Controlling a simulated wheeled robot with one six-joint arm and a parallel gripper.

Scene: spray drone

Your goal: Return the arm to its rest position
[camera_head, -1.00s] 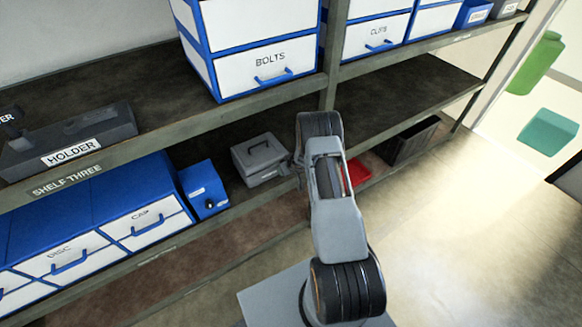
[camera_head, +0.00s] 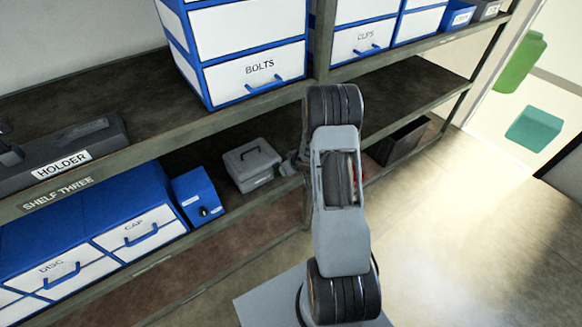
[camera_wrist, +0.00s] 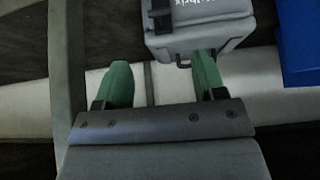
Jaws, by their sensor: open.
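My arm (camera_head: 340,235) rises from its base in the head view, bent at the elbow, in front of the shelves. Its far end is mostly hidden behind the elbow; a small grey part shows at its left, near the grey case. In the wrist view my gripper (camera_wrist: 163,78) has two green fingers spread apart with nothing held between them. The grey case (camera_wrist: 208,22) with a dark latch lies beyond the fingers, and the right fingertip overlaps its lower edge in the picture. I cannot tell whether they touch. The same grey case (camera_head: 250,168) sits on the lower shelf in the head view.
A blue box (camera_head: 197,197) stands left of the case, with the DISC and CAP drawers further left. A dark bin (camera_head: 398,142) is to the right. The shelf edge (camera_head: 240,110) runs above. Open floor (camera_head: 470,220) lies to the right.

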